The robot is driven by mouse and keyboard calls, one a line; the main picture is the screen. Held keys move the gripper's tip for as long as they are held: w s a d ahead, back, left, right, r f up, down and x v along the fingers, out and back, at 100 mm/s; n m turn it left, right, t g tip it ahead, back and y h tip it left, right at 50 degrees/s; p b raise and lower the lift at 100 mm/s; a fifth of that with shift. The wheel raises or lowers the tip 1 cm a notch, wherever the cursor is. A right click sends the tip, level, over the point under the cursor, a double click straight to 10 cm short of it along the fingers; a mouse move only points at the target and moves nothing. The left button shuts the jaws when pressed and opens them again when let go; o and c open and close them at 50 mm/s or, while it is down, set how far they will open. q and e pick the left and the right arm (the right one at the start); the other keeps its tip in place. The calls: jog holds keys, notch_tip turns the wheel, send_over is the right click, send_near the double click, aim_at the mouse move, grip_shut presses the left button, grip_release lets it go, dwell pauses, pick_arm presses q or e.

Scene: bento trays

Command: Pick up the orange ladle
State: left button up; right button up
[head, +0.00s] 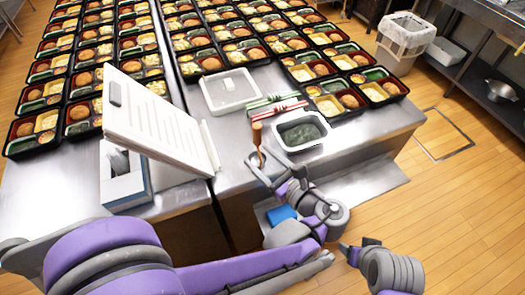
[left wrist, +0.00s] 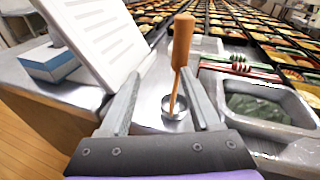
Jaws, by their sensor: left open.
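The orange ladle (left wrist: 182,45) stands nearly upright in the left wrist view, with its metal bowl (left wrist: 175,107) down on the steel counter. In the head view its handle (head: 257,134) rises beside the white tub. My left gripper (head: 266,172) is at the counter's front edge. In the left wrist view its two fingers (left wrist: 160,105) are spread wide, with the ladle between and just beyond them; I see no contact. My right gripper (head: 362,250) is low at the right, off the counter, and its jaws are not clear.
A white tub (head: 275,142) with dark green contents is right of the ladle. A tilted white document board (head: 160,135) and a blue-white tissue box (head: 125,187) stand left. Several bento trays fill the counter behind.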

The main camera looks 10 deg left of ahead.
aim_at(259, 141)
pick_arm(q)
jog(key=d, duration=0.1)
jog(key=w+d+r+m+t, duration=0.1)
jog(key=shift+d+r+m+y, duration=0.2)
jog(key=shift+d+m+y, duration=0.1)
jog(key=shift+y, duration=0.1)
jog(key=x, duration=0.4)
jog(key=shift+s+r, duration=0.1)
jog(key=x, duration=0.6)
jog(key=shift+w+p, duration=0.25)
jog(key=shift+p, duration=0.2)
jog(key=shift+d, duration=0.15)
grip_shut()
